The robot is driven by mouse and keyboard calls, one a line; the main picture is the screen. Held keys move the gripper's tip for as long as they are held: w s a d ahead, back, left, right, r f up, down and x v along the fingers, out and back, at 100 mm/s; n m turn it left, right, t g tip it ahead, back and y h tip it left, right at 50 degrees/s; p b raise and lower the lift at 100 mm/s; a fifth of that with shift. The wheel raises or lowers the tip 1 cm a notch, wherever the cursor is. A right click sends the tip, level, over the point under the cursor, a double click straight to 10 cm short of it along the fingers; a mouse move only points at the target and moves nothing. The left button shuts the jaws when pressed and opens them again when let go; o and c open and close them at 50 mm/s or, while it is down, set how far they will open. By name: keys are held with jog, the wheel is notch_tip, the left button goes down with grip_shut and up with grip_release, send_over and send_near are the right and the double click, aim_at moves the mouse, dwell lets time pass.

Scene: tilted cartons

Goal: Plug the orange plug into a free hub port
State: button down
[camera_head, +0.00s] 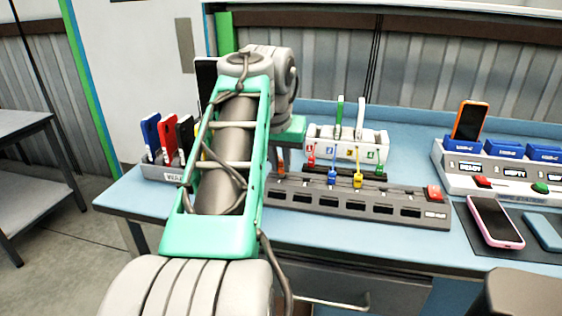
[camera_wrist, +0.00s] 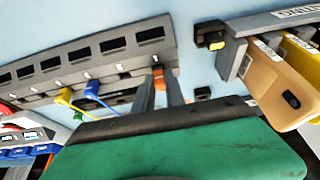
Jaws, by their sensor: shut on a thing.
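The orange plug (camera_wrist: 159,76) is between the two fingertips of my gripper (camera_wrist: 160,90) in the wrist view, and my gripper is shut on it. In the head view the orange plug (camera_head: 281,166) shows small, near the left end of the dark grey hub (camera_head: 405,213). In the wrist view it is at the edge of the hub (camera_wrist: 128,66), by the end of its row; I cannot tell whether it is inside a port. A blue plug (camera_head: 332,176) and a yellow plug (camera_head: 358,181) stand at the hub's back edge. My arm hides part of the area to the left.
A white numbered block (camera_head: 345,147) stands behind the hub, with red and green (camera_head: 380,170) plugs near its front. A rack of upright phones (camera_head: 165,172) is at left. A charging station (camera_head: 480,185) and pink phone (camera_head: 495,222) are at right. Blue tabletop shows in front of the hub.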

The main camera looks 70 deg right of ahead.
jog(key=shift+f+b, duration=0.45)
jog(key=shift+f, duration=0.2)
dwell(0.5)
jog(key=c, duration=0.9)
grip_release()
jog(key=shift+r, duration=0.1)
notch_tip(320, 180, up, 7)
jog(key=p, duration=0.7)
jog(key=shift+r, duration=0.1)
